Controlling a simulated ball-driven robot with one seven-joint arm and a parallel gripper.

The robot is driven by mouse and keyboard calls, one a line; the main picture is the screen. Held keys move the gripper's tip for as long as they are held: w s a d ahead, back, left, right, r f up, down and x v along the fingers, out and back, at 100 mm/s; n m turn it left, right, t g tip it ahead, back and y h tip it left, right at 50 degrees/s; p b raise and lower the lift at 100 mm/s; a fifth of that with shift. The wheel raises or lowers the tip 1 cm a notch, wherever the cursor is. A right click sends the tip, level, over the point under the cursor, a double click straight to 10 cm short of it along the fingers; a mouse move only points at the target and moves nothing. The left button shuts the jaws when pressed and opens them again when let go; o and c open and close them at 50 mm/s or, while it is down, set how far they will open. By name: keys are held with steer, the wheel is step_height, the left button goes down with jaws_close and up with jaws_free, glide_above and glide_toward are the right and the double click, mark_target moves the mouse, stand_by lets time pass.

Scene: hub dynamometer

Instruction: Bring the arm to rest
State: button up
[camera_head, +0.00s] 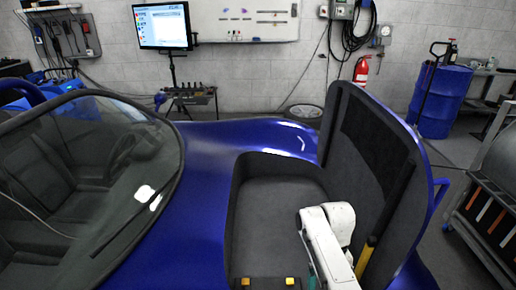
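My white arm (331,238) shows at the bottom, right of centre, bent over the right part of an open, dark-lined compartment (262,205) in a blue car (215,140). Its lower part runs out of the bottom edge of the picture. I cannot make out my gripper, so its fingers and anything in them are hidden or out of frame. A dark bar with two yellow patches (290,281) is cut off by the bottom edge; I cannot tell what it belongs to.
The raised lid (372,165) stands close to the right of my arm, with a yellow-ended strut (366,257) beside the arm. The car's windshield (85,170) is at left. A blue drum (438,102), a fire extinguisher (361,70) and a monitor (162,26) are farther back.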

steer(key=s+f+t, duration=0.1)
steer(key=s, duration=0.2)
steer(key=s+d+f+t, duration=0.1)
steer(key=s+t, duration=0.1)
steer(key=s, duration=0.2)
steer(key=s+d+f+t, duration=0.1)
steer(key=s, duration=0.2)
steer(key=shift+s+d+t+y, duration=0.15)
steer(key=shift+s+t+y, duration=0.15)
steer(key=shift+t, duration=0.1)
steer(key=s+d+r+t, duration=0.4)
steer(key=s+r, duration=0.6)
steer(key=s, duration=0.3)
steer(key=s+d+f+g+b, duration=0.1)
steer(key=s+f+g, duration=0.3)
steer(key=s+f, duration=0.4)
steer(key=shift+s+d+m+h+b, duration=0.35)
steer(key=shift+s+h+b, duration=0.1)
steer(key=shift+s, duration=0.65)
steer(key=shift+f, duration=0.1)
steer(key=shift+c, duration=0.2)
